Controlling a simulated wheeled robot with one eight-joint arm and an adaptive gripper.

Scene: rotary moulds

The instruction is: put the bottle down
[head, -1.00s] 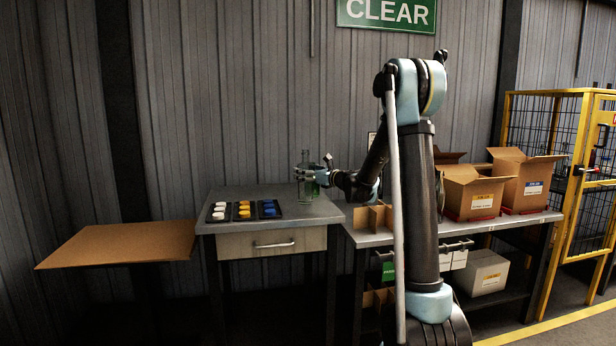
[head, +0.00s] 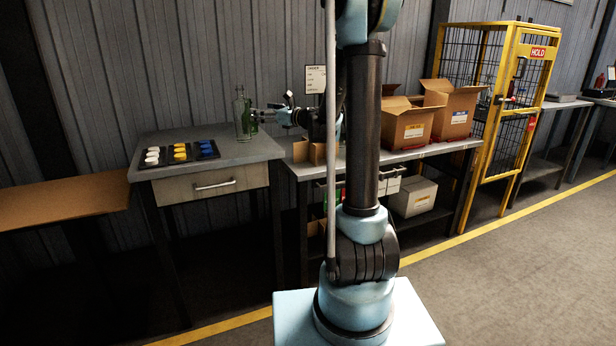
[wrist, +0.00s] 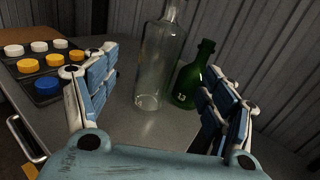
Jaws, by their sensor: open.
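A clear glass bottle (wrist: 160,62) stands upright on the grey table in the wrist view, between and just beyond my open fingers. It also shows in the head view (head: 239,114) near the table's right end. A green bottle (wrist: 194,77) marked 13 stands upright just to its right and behind, partly hidden by the clear one in the head view (head: 253,121). My gripper (wrist: 160,112) is open and empty, with blue-padded fingers on both sides and no finger seen touching the clear bottle. In the head view my gripper (head: 262,113) is small beside the bottles.
A black tray (head: 215,152) with white, yellow and blue caps lies left of the bottles on the grey table (head: 235,158). Open cardboard boxes (head: 407,124) stand on the bench to the right. A brown board (head: 62,201) lies at left. A yellow cage (head: 514,95) stands far right.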

